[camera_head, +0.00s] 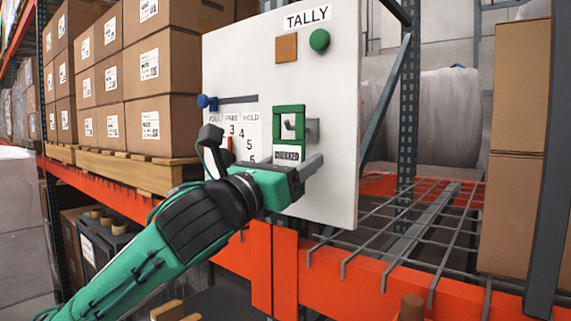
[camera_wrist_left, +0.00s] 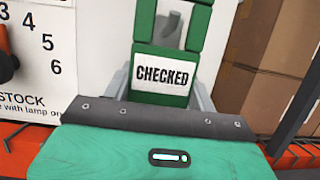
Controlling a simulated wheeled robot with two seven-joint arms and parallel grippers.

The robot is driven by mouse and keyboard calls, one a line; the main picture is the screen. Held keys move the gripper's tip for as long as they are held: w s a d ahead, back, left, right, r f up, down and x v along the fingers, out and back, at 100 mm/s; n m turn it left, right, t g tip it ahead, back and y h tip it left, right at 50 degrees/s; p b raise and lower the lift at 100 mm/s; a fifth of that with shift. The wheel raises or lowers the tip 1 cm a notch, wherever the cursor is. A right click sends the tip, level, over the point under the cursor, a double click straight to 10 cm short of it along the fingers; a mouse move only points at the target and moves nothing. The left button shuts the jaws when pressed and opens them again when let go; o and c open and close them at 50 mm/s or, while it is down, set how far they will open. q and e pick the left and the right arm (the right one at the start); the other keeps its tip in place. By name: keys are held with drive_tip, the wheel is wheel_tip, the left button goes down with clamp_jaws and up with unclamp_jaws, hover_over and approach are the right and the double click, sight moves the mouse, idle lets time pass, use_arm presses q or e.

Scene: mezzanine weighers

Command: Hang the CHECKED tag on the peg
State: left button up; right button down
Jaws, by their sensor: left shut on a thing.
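The CHECKED tag (camera_head: 289,110) is a green frame with an open window and a white label at its lower end. My left gripper (camera_head: 294,162) is shut on its lower part, and the tag is upright in front of the white board (camera_head: 240,60). In the left wrist view the tag (camera_wrist_left: 165,55) stands between my two grey fingers, label facing me. A grey peg (camera_wrist_left: 173,33) shows in the tag's window there. I cannot tell whether the peg passes through the window or is only behind it. My right gripper is out of view.
The board has a TALLY label (camera_head: 307,18), a brown square (camera_head: 286,48), a green knob (camera_head: 319,40), a blue knob (camera_head: 207,102) and a number sheet. Stacked cartons (camera_head: 150,75) stand left. An orange beam (camera_head: 350,274) and wire decking (camera_head: 400,225) lie below and right.

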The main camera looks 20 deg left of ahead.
use_arm(q)
drive_tip(key=shift+w+d, duration=0.2)
drive_tip(key=shift+w, duration=0.35)
drive_tip(key=shift+w+f, duration=0.2)
drive_tip(key=shift+f, duration=0.25)
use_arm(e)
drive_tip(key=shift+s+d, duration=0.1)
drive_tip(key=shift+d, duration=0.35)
use_arm(q)
drive_tip(key=shift+f, duration=0.1)
drive_tip(key=shift+d+f, duration=0.1)
drive_tip(key=shift+f, duration=0.2)
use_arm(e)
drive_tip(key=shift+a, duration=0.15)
use_arm(q)
drive_tip(key=o, duration=1.5)
drive_tip(key=shift+d, duration=0.15)
drive_tip(key=shift+s+d+r, duration=0.1)
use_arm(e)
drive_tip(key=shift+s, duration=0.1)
